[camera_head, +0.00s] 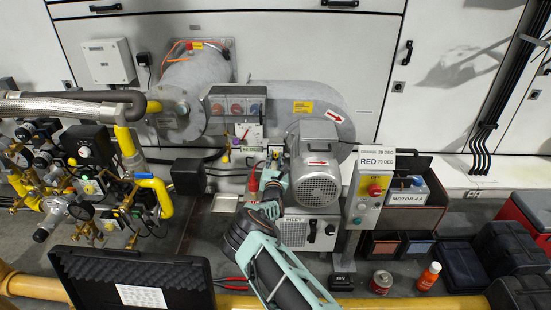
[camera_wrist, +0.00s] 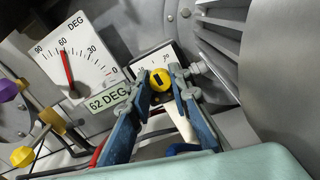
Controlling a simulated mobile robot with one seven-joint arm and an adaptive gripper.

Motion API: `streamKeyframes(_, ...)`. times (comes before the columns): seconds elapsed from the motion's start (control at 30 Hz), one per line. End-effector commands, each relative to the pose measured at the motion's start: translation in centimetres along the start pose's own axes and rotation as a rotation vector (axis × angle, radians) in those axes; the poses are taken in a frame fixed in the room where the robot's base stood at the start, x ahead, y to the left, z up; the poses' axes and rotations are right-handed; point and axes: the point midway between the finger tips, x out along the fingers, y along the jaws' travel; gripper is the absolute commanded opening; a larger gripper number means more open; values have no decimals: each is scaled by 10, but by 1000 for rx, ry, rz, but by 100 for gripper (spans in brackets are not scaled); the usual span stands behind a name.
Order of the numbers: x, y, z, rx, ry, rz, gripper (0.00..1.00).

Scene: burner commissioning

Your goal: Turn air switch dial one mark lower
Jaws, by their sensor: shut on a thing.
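The air switch dial is a yellow round knob (camera_wrist: 160,82) with a dark mark, on a small white scale plate (camera_wrist: 148,61) with printed numbers, in the wrist view. My gripper (camera_wrist: 161,76) has its two blue fingers on either side of the knob and is shut on it. The fingers hide parts of the scale, so I cannot read the exact setting. A white angle gauge (camera_wrist: 75,58) stands left of the dial; its red pointer is near 60. The label below it (camera_wrist: 109,99) reads 62 DEG. In the head view my gripper (camera_head: 275,158) is beside the burner motor.
The finned grey motor (camera_head: 318,172) is close on my gripper's right. Yellow and purple knobs (camera_wrist: 22,156) lie left of the gauge. A control box with a red button (camera_head: 371,187) and a sign (camera_head: 377,158) stand right. An open black case (camera_head: 135,280) lies in front.

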Motion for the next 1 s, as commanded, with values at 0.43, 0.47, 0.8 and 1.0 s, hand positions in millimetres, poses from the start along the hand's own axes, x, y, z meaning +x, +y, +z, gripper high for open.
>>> streamKeyframes(0.43, 0, 0, -1, -186, 1, 1, 0)
streamKeyframes(0.47, 0, 0, -1, -207, 0, 1, 0)
streamKeyframes(0.8, 0, 0, -1, -422, 1, 0, 0)
streamKeyframes(1.0, 0, 0, -1, -495, 1, 0, 0)
